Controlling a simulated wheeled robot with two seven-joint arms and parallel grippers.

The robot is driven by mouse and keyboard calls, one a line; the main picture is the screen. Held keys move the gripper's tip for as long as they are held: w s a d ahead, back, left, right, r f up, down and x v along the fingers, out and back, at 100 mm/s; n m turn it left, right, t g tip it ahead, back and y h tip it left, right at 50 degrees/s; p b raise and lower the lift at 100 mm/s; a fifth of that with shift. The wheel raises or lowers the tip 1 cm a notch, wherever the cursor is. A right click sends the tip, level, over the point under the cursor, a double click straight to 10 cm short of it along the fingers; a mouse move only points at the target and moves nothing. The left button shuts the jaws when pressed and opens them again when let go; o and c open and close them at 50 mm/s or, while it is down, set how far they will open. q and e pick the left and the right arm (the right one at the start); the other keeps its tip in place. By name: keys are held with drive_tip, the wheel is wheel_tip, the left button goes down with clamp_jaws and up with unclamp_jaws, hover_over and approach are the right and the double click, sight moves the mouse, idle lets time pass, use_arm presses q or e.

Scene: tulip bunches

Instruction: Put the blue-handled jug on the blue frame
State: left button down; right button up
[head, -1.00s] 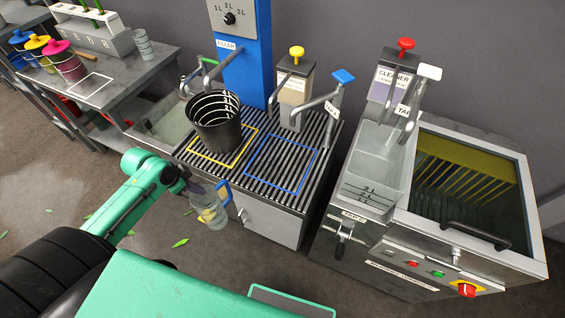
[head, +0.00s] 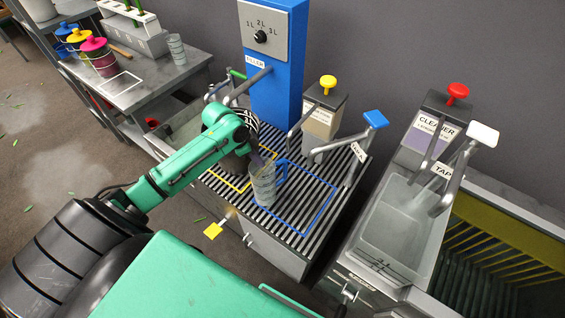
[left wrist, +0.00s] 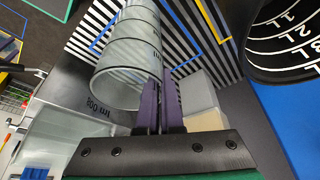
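The clear jug (head: 263,185) with a blue handle (head: 281,173) is upright over the slatted grate in the head view. The blue frame (head: 323,209) is an outline on that grate; the jug overlaps its left side in the picture. I cannot tell whether the jug touches the slats. My left gripper (head: 258,158) is at the jug's upper left side. In the left wrist view, its purple fingers (left wrist: 160,105) are close together on the wall of the jug (left wrist: 125,70). My right gripper is not in view.
The yellow frame (head: 213,179) and a black bucket (head: 237,163), mostly hidden by my arm, are left of the jug. The blue filler column (head: 275,90) stands behind. A blue-topped tap (head: 372,120) rises at the grate's right. A sink (head: 400,230) is farther right.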

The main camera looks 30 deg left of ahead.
use_arm(q)
drive_tip(key=w+d+f+p, duration=0.1)
drive_tip(key=w+d+f, duration=0.2)
drive_tip(key=w+d, duration=0.1)
drive_tip(key=shift+w+d+f, duration=0.4)
drive_tip(key=shift+w, duration=0.25)
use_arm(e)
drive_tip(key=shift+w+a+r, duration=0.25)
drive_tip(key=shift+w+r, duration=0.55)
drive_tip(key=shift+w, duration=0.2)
use_arm(q)
drive_tip(key=c, duration=1.1)
unclamp_jaws()
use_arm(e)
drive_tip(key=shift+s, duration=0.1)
use_arm(q)
drive_tip(key=v, duration=1.2)
drive_tip(key=shift+r, duration=0.1)
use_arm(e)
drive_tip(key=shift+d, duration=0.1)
